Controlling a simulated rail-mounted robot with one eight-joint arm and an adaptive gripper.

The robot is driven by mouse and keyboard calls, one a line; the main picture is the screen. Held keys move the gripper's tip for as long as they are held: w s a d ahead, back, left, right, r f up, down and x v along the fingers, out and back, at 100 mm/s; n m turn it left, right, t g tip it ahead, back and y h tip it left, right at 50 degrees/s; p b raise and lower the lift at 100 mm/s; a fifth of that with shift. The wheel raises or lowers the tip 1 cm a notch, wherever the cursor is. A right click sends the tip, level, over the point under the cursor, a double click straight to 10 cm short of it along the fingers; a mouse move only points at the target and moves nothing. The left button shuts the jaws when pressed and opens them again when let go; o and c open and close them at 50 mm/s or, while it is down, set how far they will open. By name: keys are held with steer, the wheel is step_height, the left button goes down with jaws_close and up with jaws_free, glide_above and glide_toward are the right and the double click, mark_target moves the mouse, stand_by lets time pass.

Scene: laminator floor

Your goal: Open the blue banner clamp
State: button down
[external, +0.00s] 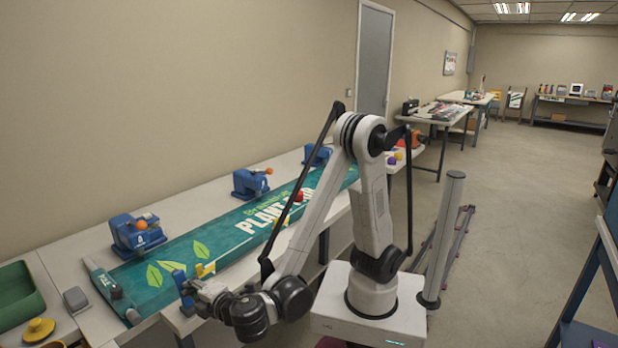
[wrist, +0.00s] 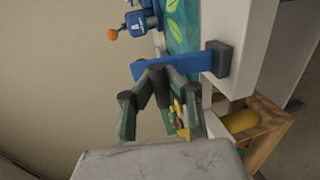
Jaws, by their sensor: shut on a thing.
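The blue clamp shows in the external view (external: 180,284) as an upright blue piece at the front edge of the table, near the banner's left end. In the wrist view it is a long blue bar (wrist: 185,66) with a dark end block (wrist: 217,59), lying across the banner's edge. My gripper (external: 187,289) is at the clamp. In the wrist view its fingers (wrist: 157,73) are shut on the blue bar. The exact contact is partly hidden behind the fingers. The green banner (external: 215,245) with leaves and white lettering lies flat on the table.
Blue clamping tools with orange knobs (external: 138,235) stand along the back of the table. A yellow piece (external: 205,270) sits right beside my gripper. A roll end (external: 108,288) and a green tray (external: 18,298) are at the left.

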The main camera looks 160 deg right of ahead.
steer(key=c, duration=1.7)
jaws_free()
steer(key=shift+a, duration=0.15)
steer(key=shift+o, duration=0.2)
steer(key=v, duration=1.2)
steer(key=shift+a, duration=0.1)
steer(key=s+a+n+t+y+p, duration=0.1)
steer(key=a+t+y, duration=0.3)
steer(key=a, duration=0.7)
steer(key=s+a+r+n+t+y+p, duration=0.1)
steer(key=s+a+t+y+p, duration=0.1)
steer(key=a, duration=0.9)
steer(key=s+a+r+n+t+y+p, duration=0.1)
steer(key=a+t+y+p, duration=0.3)
steer(key=a, duration=0.7)
steer(key=t+y, duration=0.2)
steer(key=y, duration=0.2)
steer(key=shift+s+r+n+y, duration=0.25)
steer(key=shift+s+n+y, duration=0.05)
steer(key=shift+n, duration=0.1)
